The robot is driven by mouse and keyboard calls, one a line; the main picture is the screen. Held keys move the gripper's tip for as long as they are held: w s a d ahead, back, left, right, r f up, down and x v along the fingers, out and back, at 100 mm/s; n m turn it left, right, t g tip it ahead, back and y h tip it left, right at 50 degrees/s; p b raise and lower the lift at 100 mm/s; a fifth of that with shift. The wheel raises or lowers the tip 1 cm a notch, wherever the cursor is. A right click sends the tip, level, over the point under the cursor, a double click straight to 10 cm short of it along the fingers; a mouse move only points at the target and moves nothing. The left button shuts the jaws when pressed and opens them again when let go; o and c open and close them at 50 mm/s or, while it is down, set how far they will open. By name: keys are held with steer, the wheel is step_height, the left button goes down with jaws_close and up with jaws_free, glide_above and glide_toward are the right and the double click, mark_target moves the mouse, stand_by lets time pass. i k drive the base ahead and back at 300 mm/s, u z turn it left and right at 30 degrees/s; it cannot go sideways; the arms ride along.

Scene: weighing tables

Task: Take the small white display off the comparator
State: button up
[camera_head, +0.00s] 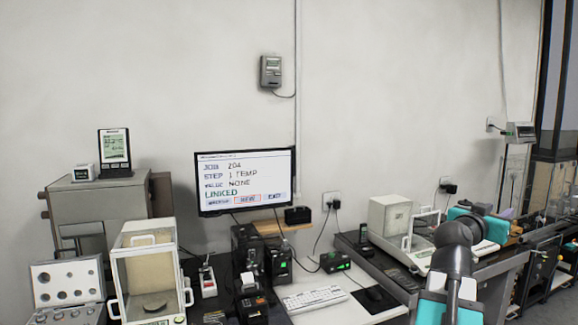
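A small white display (83,172) with a dark screen sits on top of a large grey cabinet (105,200) at the left, which looks like the comparator. A taller black-framed display (114,147) stands beside it on the same top. My arm (455,255) shows at the lower right, dark grey with teal parts, far from the white display. The end of my arm is partly hidden behind its own links, and I cannot make out my gripper's fingers.
A glass-sided balance (149,277) stands in front of the cabinet, beside an open case of weights (68,280). A monitor (245,180) hangs at the centre. A keyboard (313,298) lies below it. Another balance (390,216) stands near my arm.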

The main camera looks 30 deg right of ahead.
mark_target(83, 173)
steer(key=u, duration=0.05)
steer(key=i, duration=1.9)
steer(key=z, duration=0.45)
steer(key=k, duration=0.15)
steer(key=u, duration=2.9)
